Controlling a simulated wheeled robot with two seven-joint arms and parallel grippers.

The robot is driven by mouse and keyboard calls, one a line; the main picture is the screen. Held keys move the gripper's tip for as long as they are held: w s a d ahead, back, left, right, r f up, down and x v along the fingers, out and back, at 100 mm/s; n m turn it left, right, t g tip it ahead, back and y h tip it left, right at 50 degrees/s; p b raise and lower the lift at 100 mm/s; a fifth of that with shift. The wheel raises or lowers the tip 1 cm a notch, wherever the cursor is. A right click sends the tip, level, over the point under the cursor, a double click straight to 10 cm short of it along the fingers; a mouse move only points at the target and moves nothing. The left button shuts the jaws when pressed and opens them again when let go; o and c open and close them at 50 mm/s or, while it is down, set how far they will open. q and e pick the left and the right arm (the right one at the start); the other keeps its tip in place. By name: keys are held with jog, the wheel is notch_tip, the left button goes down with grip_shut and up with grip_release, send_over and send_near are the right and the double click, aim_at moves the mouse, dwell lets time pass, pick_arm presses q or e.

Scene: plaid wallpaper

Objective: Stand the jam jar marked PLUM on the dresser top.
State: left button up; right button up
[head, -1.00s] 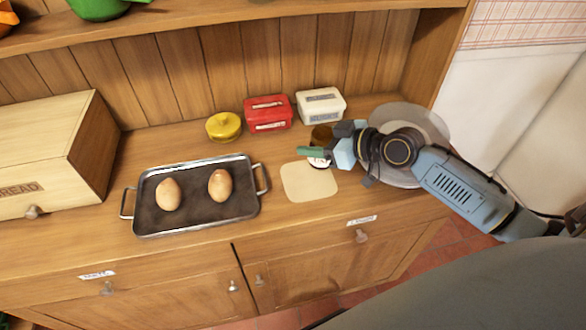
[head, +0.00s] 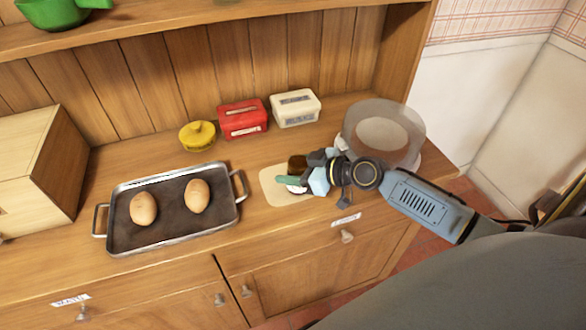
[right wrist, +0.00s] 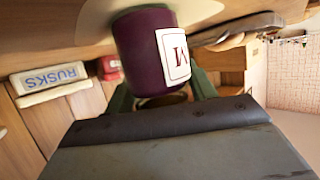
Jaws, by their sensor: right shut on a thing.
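The jam jar (right wrist: 142,48) is dark purple with a white label; only an M of its lettering shows in the right wrist view. In the head view the jar (head: 297,163) is partly hidden by my right gripper (head: 297,181), which is shut on it. The jar looks upright over the back right part of a cream square mat (head: 274,194) on the dresser top (head: 180,262). I cannot tell whether its base touches the mat. My left gripper is not in view.
Left of the mat is a metal tray (head: 172,240) with two eggs. Behind stand a yellow pot (head: 197,136), a red tin (head: 243,119) and a white RUSKS tin (head: 295,108). A clear dome (head: 405,118) stands right, close to my arm. A bread box (head: 60,165) is far left.

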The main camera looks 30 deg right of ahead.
jog(key=o, duration=1.1)
jog(key=shift+o, duration=0.2)
jog(key=shift+s+r+p, duration=0.1)
jog(key=shift+r+p, duration=0.1)
jog(key=shift+p, duration=0.1)
jog(key=b+v, duration=0.1)
jog(key=v, duration=1)
jog(key=shift+s+d+b, duration=0.2)
jog(key=shift+s+b, duration=0.15)
